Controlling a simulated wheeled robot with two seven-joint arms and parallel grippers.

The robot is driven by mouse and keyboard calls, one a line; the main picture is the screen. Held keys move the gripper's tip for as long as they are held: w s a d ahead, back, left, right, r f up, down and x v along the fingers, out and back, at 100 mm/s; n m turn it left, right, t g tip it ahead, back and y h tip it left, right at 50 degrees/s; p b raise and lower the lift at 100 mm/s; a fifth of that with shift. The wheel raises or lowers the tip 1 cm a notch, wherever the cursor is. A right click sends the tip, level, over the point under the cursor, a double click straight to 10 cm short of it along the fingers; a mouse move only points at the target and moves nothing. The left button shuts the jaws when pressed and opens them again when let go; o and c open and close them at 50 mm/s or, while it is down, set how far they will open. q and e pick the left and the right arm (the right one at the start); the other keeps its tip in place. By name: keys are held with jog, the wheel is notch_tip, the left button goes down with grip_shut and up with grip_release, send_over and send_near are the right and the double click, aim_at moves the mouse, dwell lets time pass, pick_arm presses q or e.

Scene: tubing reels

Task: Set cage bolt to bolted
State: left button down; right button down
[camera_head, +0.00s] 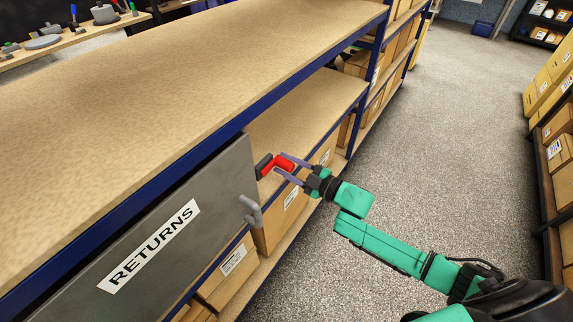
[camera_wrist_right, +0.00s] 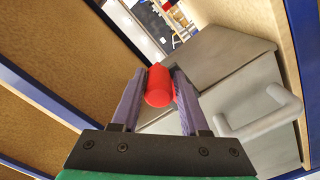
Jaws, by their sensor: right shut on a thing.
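The cage bolt shows a red knob (camera_head: 285,163) with a dark piece (camera_head: 264,166) to its left, beside the right edge of the grey RETURNS door (camera_head: 215,200). My right gripper (camera_head: 280,163) is at the red knob, with one finger on each side. In the right wrist view the red knob (camera_wrist_right: 158,88) sits between the two purple fingers, and the gripper (camera_wrist_right: 160,80) is shut on it. Whether the bolt is bolted or not I cannot tell. My left gripper is not in view.
A grey door handle (camera_head: 250,211) sticks out below the knob; it is at the right in the wrist view (camera_wrist_right: 265,115). The wooden shelf (camera_head: 310,105) and cardboard boxes (camera_head: 270,225) are close by. The speckled floor (camera_head: 440,150) on the right is clear.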

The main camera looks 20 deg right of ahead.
aim_at(267, 172)
jog(key=shift+r, duration=0.2)
jog(key=s+a+p, duration=0.2)
jog(key=a, duration=0.1)
jog(key=shift+s+a, duration=0.25)
jog(key=shift+s, duration=0.15)
jog(key=shift+s+a, duration=0.1)
jog(key=shift+a, duration=0.1)
jog(key=shift+d+f, duration=0.1)
jog(key=c, duration=0.8)
grip_release()
jog(key=shift+o, duration=1.3)
jog(key=shift+s, duration=0.1)
